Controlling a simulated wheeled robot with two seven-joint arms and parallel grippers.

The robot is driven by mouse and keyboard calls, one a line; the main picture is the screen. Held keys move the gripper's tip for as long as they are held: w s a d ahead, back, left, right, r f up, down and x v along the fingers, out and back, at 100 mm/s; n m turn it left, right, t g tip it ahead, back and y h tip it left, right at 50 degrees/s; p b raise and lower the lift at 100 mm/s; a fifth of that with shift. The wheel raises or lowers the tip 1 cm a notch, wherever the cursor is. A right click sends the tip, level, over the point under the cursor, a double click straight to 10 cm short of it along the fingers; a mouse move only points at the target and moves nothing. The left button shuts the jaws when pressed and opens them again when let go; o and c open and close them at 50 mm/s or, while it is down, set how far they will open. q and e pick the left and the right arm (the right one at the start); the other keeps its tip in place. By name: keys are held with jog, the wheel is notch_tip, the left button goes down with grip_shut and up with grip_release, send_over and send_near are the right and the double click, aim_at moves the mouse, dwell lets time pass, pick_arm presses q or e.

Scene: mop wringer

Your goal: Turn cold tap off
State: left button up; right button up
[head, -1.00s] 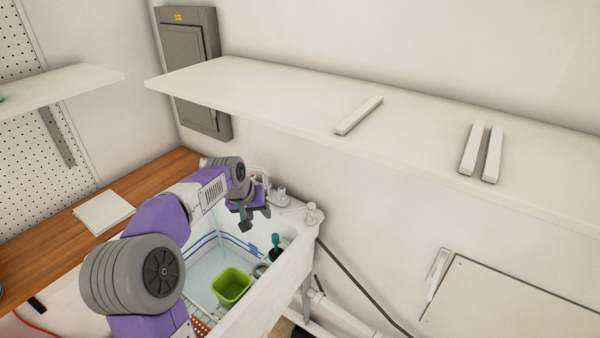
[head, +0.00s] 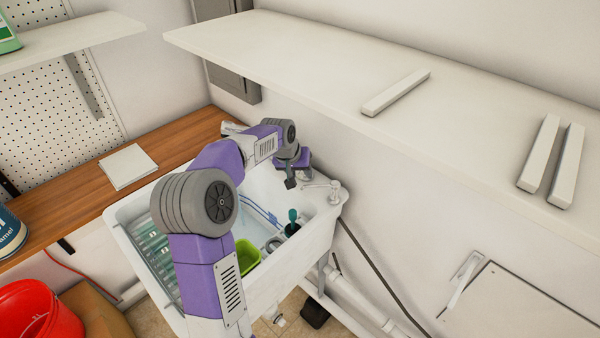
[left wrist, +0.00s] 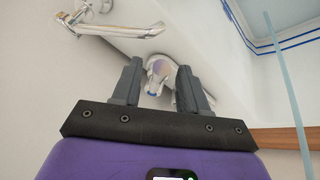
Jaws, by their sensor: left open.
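The white utility sink (head: 318,240) stands against the wall, with its taps along the back rim. In the left wrist view, a white tap handle (left wrist: 156,70) with a bluish patch lies between my left gripper's fingers (left wrist: 159,84). The fingers are open on either side of it, and I cannot tell whether they touch it. The chrome spout (left wrist: 112,30) runs beside it at upper left. In the head view, my left gripper (head: 291,178) is above the back of the sink, and its wrist partly hides the taps. One tap fitting (head: 334,190) shows at the right rear corner.
A white shelf (head: 300,62) overhangs the wall above the sink. A green container (head: 246,255) and a dark cup with a teal-handled brush (head: 292,222) are in the sink. A wooden counter (head: 75,215) adjoins it on the left. A red bucket (head: 28,312) is at lower left.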

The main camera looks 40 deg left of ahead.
pick_arm(q)
grip_shut()
jog(key=shift+d, duration=0.1)
dwell(0.4)
